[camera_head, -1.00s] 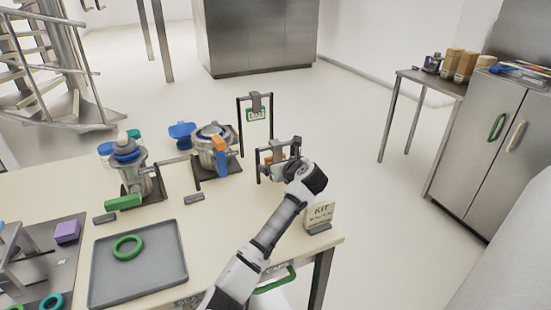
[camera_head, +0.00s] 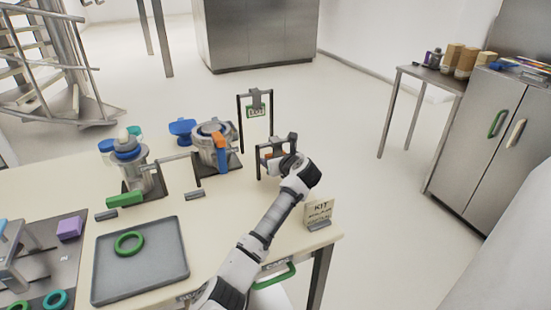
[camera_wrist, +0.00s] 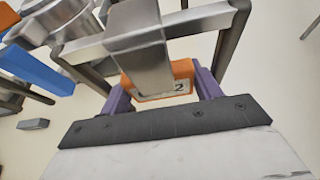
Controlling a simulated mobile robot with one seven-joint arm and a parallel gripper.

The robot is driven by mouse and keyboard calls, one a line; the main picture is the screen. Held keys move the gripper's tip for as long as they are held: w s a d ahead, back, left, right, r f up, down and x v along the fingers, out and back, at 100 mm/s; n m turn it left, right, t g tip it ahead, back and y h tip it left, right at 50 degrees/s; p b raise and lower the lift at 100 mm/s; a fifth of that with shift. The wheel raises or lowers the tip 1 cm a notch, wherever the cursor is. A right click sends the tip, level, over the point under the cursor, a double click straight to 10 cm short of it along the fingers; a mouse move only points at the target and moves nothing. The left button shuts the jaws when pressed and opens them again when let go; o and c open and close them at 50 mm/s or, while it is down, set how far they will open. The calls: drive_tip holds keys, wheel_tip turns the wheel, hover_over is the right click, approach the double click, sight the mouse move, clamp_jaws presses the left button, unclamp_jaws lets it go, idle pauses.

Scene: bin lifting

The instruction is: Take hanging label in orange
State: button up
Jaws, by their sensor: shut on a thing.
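The orange label (camera_wrist: 181,72) hangs below a grey metal clip (camera_wrist: 140,45) on a dark-posted frame in the wrist view. Part of a black mark shows on its face; the clip covers much of the rest. My gripper (camera_wrist: 163,92) has its purple fingers at the label's left and right edges and is shut on it. In the head view the label (camera_head: 273,154) is a small orange patch, mostly hidden by the frame and my wrist. My gripper (camera_head: 283,162) is at the frame there. I cannot tell whether the label is free of the clip.
A second frame holds a green-edged label (camera_head: 256,110) just behind. A metal pot (camera_head: 214,155) with an orange and a blue part stands left. A KIT sign (camera_head: 319,212) stands near the table's right edge. A grey tray (camera_head: 165,270) holds a green ring.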

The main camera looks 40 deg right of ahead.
drive_tip(key=shift+s+r, duration=0.1)
drive_tip(key=shift+s+r, duration=0.15)
drive_tip(key=shift+r, duration=0.05)
drive_tip(key=b+v, duration=0.1)
drive_tip(key=v, duration=0.3)
drive_tip(key=r+b+v, duration=0.1)
drive_tip(key=v, duration=0.4)
drive_tip(key=b+v, duration=0.1)
drive_tip(key=v, duration=0.4)
drive_tip(key=shift+r, duration=0.2)
drive_tip(key=shift+c, duration=0.8)
drive_tip(key=shift+s+a+r, duration=0.1)
drive_tip(key=shift+s+r, duration=0.2)
drive_tip(key=shift+s, duration=0.1)
drive_tip(key=s+a+p, duration=0.1)
drive_tip(key=s+p, duration=0.1)
drive_tip(key=s, duration=0.4)
drive_tip(key=shift+s+a, duration=0.3)
